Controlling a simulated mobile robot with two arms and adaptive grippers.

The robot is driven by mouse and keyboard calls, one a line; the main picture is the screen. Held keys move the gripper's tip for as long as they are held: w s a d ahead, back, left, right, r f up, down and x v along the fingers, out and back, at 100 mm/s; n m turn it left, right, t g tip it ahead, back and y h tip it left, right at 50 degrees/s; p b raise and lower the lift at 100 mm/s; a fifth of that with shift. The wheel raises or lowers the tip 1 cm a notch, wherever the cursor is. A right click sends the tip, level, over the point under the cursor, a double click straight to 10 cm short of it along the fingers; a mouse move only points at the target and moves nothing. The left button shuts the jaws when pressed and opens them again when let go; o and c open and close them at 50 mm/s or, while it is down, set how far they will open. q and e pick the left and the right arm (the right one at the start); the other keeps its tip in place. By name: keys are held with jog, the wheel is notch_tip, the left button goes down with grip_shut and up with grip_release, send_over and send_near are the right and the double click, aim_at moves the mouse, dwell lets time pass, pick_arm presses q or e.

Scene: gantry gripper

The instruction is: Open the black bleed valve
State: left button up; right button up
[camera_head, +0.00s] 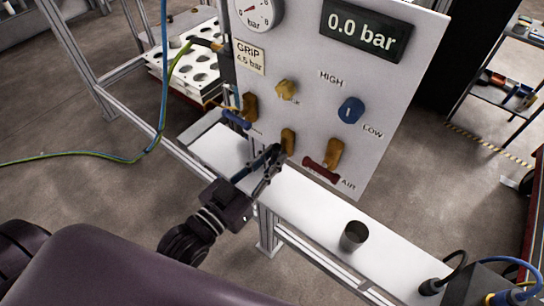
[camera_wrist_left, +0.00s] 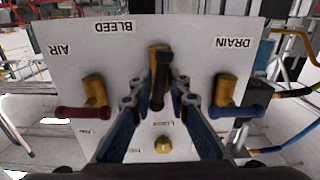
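The black bleed valve has a black lever (camera_wrist_left: 159,82) on a brass body, low in the middle of a white upright panel. In the head view its brass body (camera_head: 288,141) shows, with the lever largely hidden by my gripper. My left gripper (camera_head: 271,163) is in front of the panel at this valve. In the left wrist view, which shows the panel upside down, its two fingers (camera_wrist_left: 160,88) stand on either side of the lever, apart, with narrow gaps visible beside it. I cannot tell whether either finger touches it. My right gripper is not in view.
The red AIR lever (camera_head: 321,170) and the blue DRAIN lever (camera_head: 236,120) flank the valve closely. A blue knob (camera_head: 351,110) sits above on the panel, below a 0.0 bar display (camera_head: 366,29). A dark cup (camera_head: 353,236) stands on the white beam (camera_head: 313,209).

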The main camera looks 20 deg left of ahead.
pick_arm(q)
grip_shut()
jog(key=shift+r+n+p, duration=0.15)
jog(key=shift+n+p, duration=0.35)
jog(key=shift+p, duration=0.35)
jog(key=shift+n+p, duration=0.3)
jog(key=o, duration=0.5)
grip_release()
